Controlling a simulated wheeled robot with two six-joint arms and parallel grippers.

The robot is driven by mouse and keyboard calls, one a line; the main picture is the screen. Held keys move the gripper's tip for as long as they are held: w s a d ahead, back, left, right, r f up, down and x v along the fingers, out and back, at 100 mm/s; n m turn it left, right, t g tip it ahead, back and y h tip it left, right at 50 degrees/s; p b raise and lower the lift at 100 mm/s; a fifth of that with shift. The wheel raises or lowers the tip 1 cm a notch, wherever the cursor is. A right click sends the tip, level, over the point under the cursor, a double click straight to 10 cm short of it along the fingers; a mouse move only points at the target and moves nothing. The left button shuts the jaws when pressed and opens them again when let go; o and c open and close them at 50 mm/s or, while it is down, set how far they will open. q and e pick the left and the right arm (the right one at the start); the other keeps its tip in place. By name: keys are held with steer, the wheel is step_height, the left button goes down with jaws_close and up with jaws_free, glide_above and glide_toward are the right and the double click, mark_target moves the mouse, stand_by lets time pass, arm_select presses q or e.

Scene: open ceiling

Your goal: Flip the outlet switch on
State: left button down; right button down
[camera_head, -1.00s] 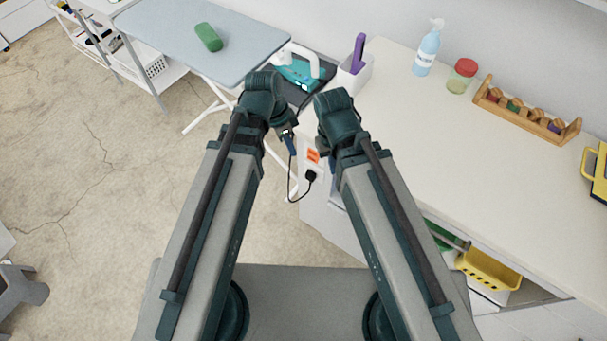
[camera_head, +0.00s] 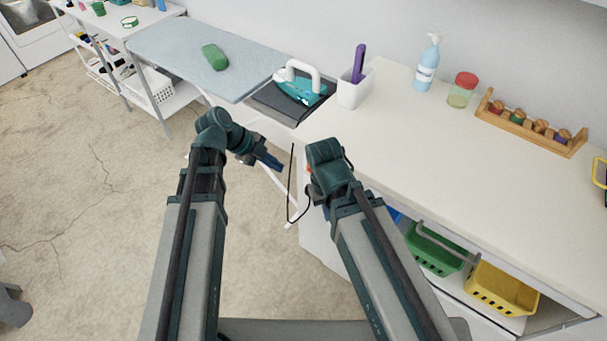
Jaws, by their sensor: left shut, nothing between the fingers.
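The outlet with its orange switch (camera_head: 309,170) is on the end face of the white counter. Only a thin orange sliver shows, as my right arm's wrist covers the rest. I cannot tell the switch's position. A black plug (camera_head: 313,194) with a hanging black cord sits just below it, partly hidden by the same arm. My left gripper (camera_head: 275,164) is shut and empty, left of the outlet and apart from it, pointing right towards the counter end. My right gripper is hidden behind its own wrist.
An iron (camera_head: 300,85) rests by the ironing board (camera_head: 180,50). Green (camera_head: 432,252) and yellow (camera_head: 503,290) baskets sit below.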

arm_select(q)
steer(key=w+d+f+b, duration=0.4)
steer(key=d+f+b, duration=0.4)
steer(key=shift+w+f+b, duration=0.3)
steer(key=shift+w+f, duration=0.05)
stand_by(0.3)
steer(key=shift+w+d+f, duration=0.1)
steer(key=shift+w, duration=0.1)
stand_by(0.3)
